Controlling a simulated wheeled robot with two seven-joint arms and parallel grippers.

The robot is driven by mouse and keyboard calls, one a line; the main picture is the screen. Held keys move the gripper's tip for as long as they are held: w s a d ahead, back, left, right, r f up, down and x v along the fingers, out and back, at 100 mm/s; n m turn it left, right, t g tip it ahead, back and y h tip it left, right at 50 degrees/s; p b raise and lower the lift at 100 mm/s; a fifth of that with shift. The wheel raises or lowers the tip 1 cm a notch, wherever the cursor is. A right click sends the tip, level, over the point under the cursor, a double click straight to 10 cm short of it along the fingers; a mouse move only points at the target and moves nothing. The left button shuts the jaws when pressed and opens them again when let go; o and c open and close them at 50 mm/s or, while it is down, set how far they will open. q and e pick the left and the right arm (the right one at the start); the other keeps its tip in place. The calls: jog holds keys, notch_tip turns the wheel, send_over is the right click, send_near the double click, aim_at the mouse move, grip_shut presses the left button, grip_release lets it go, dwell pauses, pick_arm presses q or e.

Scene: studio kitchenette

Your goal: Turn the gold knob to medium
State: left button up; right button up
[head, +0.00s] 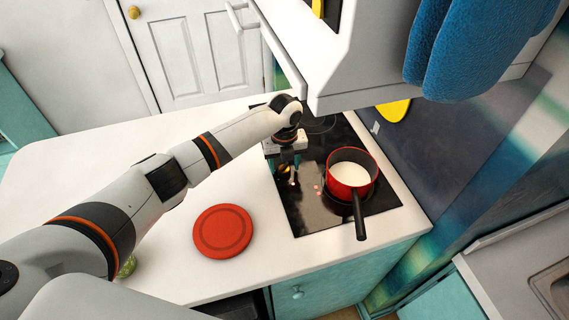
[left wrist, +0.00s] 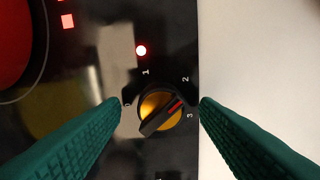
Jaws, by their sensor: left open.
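The gold knob (left wrist: 160,110) sits on the black stove top, with printed marks 1, 2 and 3 around it. Its dark bar has a red line at the upper-right end, pointing between 2 and 3. My left gripper (left wrist: 161,104) is open, its green fingers on either side of the knob with gaps visible. In the head view my left gripper (head: 286,172) points down over the left edge of the black stove top (head: 310,215). My right gripper is in neither view.
A red pot (head: 350,178) with white contents stands on the stove, handle toward the front. A red round mat (head: 222,231) lies on the white counter. A white cabinet (head: 355,60) with a blue cloth (head: 470,50) hangs above.

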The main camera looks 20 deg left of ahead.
aim_at(284, 166)
pick_arm(q)
notch_tip(284, 166, up, 12)
jog(key=b, duration=0.3)
jog(key=shift+f, duration=0.2)
